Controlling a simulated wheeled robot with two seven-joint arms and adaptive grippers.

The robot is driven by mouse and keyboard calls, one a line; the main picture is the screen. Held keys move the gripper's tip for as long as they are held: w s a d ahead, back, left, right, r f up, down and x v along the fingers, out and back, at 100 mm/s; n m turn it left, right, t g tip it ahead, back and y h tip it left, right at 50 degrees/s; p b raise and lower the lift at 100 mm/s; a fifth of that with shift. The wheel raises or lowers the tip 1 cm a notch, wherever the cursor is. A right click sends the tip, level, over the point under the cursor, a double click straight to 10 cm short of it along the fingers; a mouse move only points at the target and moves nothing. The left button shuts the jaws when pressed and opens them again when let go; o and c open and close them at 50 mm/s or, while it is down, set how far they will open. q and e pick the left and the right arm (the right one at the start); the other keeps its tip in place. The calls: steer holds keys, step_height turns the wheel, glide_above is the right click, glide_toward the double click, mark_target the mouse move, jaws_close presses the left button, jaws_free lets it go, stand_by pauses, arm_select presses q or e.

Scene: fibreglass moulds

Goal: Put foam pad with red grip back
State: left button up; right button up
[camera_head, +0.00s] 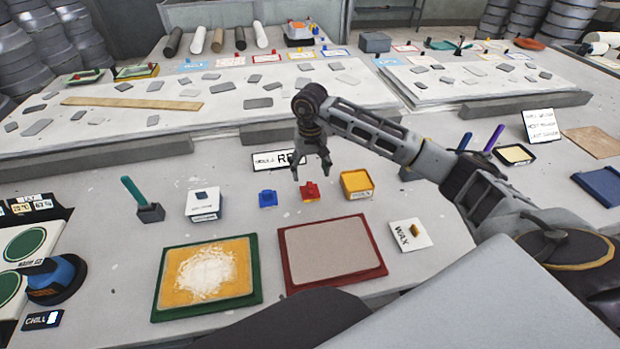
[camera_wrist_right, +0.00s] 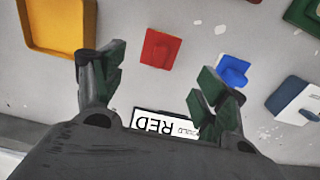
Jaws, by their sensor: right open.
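The foam pad with red grip (camera_head: 309,192) sits on the near table, between a blue-gripped pad (camera_head: 267,198) and a yellow tray (camera_head: 357,184). In the right wrist view the red-gripped pad (camera_wrist_right: 160,49) lies ahead of the fingers, its red grip standing up on it. My right gripper (camera_head: 311,172) is open and empty, pointing down just above and behind the red pad, apart from it. Its two spread fingers show in the wrist view (camera_wrist_right: 162,82) with only table between them. My left gripper is not in view.
A sign reading RED (camera_head: 279,159) stands behind the pads. In front lie a red-rimmed mould (camera_head: 333,279) and a green-rimmed mould (camera_head: 157,303) with white powder. A WAX card (camera_head: 410,238) is at right, a teal-handled tool (camera_head: 133,189) at left.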

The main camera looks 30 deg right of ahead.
mark_target(310, 184)
step_height(310, 184, up, 2)
steer(key=shift+r, duration=0.1)
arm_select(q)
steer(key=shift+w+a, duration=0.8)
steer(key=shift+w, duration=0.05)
arm_select(e)
steer(key=shift+r, duration=0.75)
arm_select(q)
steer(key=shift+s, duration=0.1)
